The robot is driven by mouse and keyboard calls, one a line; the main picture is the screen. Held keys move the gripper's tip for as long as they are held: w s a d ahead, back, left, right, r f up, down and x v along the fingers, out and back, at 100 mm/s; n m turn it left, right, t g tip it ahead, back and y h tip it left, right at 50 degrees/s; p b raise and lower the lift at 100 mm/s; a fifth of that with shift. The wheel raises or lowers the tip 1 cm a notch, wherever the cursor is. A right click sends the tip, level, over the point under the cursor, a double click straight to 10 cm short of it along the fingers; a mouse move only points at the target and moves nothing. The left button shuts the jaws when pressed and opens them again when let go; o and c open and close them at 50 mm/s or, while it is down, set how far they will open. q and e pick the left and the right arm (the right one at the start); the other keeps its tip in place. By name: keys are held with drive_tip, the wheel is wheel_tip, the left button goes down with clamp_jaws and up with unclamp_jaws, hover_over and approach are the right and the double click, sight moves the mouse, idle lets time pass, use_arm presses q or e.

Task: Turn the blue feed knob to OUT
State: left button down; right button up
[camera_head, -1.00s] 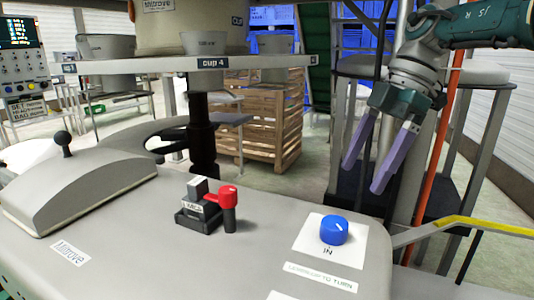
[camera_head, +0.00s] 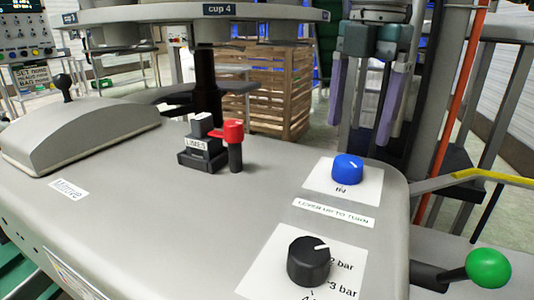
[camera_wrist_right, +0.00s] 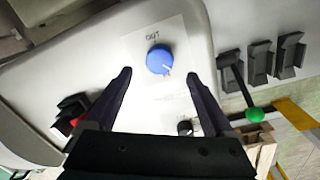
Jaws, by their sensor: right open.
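The blue feed knob (camera_head: 347,169) sits on a white plate (camera_head: 371,187) at the right end of the grey machine top. "IN" is printed on its near side. In the right wrist view the knob (camera_wrist_right: 159,59) has "OUT" printed on the opposite side, and its white mark points to the lower right, away from "OUT". My right gripper (camera_head: 358,134) is open and empty, fingers hanging down just beyond the knob in the head view. In the wrist view its fingers (camera_wrist_right: 161,75) appear to either side of the knob, apart from it. My left gripper is not in view.
A black pressure knob (camera_head: 308,261) is nearer. A red-handled lever (camera_head: 232,143) stands to the left. A green ball lever (camera_head: 488,268) and a yellow rail (camera_head: 478,174) are at the right.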

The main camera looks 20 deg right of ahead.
sight(350, 160)
wheel_tip(350, 160, down, 7)
drive_tip(key=shift+w+r, duration=0.1)
drive_tip(key=shift+w, duration=0.05)
drive_tip(key=shift+c, duration=0.3)
drive_tip(key=c, duration=1.3)
